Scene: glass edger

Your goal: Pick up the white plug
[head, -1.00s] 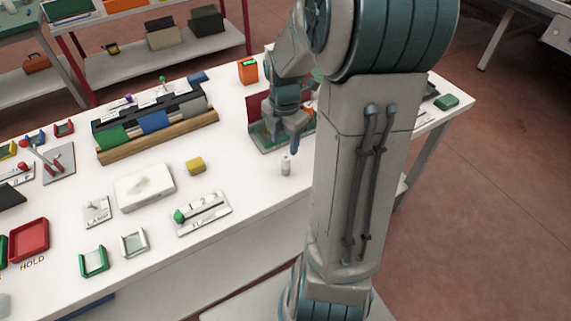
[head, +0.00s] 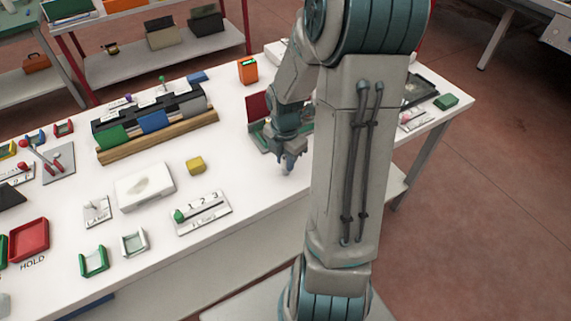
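My gripper (head: 289,162) points down at the white table, right where the small white plug (head: 286,170) stands. Its fingers cover most of the plug, and only a small pale bit shows at the fingertips. The view is too small to tell whether the fingers are apart or closed on the plug. My arm's large links stand in front of the right part of the table.
A yellow block (head: 195,166) and a numbered slider panel (head: 202,213) lie left of my gripper. A green fixture with a red plate (head: 258,107) stands just behind it. A white box (head: 144,187) is further left. The table front beside the gripper is clear.

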